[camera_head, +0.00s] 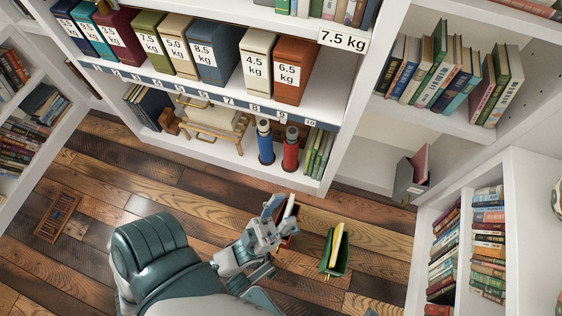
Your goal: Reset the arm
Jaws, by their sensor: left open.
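My left arm (165,255), with dark green and pale grey links, comes in from the bottom left over the wooden floor. My left gripper (272,222) is at its end, near the middle of the view, with its fingers apart and pointing up towards the shelf. A dark red item with a pale edge (289,218) shows right beside the fingers and is partly hidden by them. I cannot tell whether the gripper touches it. My right gripper is not in view.
A white shelf ahead holds a row of weight-labelled binders (214,52), with blue (265,142) and red (290,148) bottles below. A green holder with a yellow item (334,250) stands on the floor right of my gripper. Bookshelves flank both sides. The floor at left is mostly clear.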

